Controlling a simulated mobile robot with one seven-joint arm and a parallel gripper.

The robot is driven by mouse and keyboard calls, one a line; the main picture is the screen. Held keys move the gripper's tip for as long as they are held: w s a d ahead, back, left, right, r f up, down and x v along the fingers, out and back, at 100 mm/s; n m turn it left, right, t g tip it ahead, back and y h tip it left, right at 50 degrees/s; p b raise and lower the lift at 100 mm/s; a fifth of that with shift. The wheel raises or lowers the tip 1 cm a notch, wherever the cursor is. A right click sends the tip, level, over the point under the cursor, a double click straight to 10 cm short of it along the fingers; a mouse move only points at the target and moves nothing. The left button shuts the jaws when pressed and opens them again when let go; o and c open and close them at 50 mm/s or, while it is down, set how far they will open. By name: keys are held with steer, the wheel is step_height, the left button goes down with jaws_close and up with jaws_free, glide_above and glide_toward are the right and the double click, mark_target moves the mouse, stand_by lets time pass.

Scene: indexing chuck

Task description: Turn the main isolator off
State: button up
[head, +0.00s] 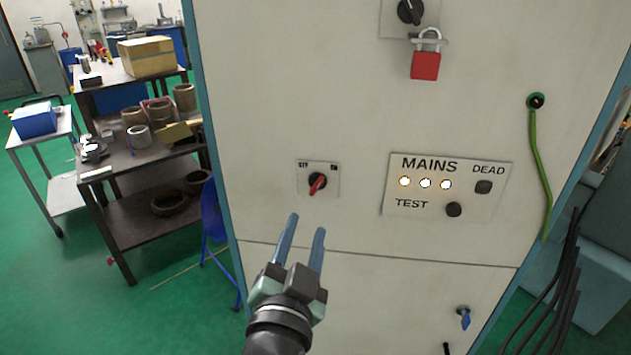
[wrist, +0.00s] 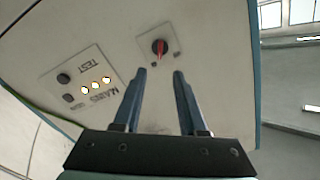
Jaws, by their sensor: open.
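A small rotary switch with a red handle (head: 317,184) sits on a grey plate marked OFF and ON on the cabinet front. Its handle is tilted, upper end towards the ON side. In the wrist view the switch (wrist: 159,47) shows just beyond and between the fingertips. My gripper (head: 308,224) is open and empty, below the switch in the head view and apart from it. Another black rotary switch (head: 410,11) is at the top, with a red padlock (head: 426,62) hanging below it. I cannot tell from labels which is the main isolator.
The MAINS panel (head: 448,208) right of the switch has three lit lamps, a DEAD indicator and a TEST button. A blue key (head: 464,317) is lower right. A green cable (head: 540,170) hangs at right. A dark shelf trolley (head: 135,250) stands left.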

mark_target(317, 188)
steer(key=w+p, duration=0.1)
steer(key=w, duration=0.2)
steer(key=w+d+p, duration=0.1)
steer(key=w+p, duration=0.1)
steer(key=w, duration=0.1)
steer(key=w+p, duration=0.1)
steer(key=w, duration=0.3)
steer(key=shift+w+d+p, duration=0.1)
steer(key=shift+d+p, duration=0.2)
steer(key=shift+d, duration=0.05)
jaws_close()
